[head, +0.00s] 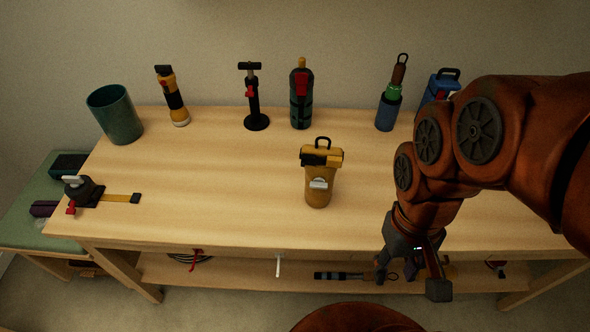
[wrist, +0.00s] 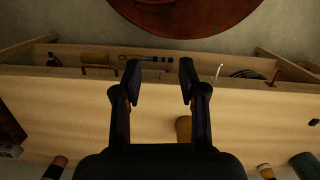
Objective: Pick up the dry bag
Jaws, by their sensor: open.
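The dry bag appears to be the yellow upright bag (head: 319,187) with a folded top, a black loop and a pale grey tag or buckle. It stands on the wooden table right of centre, toward the front. My gripper (head: 411,278) is open and empty, pointing down near the table's front edge, right of the bag and apart from it. In the wrist view my gripper (wrist: 160,80) has its two fingers spread with nothing between them. A yellow piece, likely the bag (wrist: 183,128), shows there behind the right finger, mostly hidden.
Along the table's back stand a teal cup (head: 116,115), a flashlight (head: 173,97), a pump (head: 255,100), a green bottle (head: 301,97), a blue-green bottle (head: 389,105) and a partly hidden blue item (head: 441,82). A tape reel (head: 85,190) lies left. A lower shelf (head: 230,273) holds small items.

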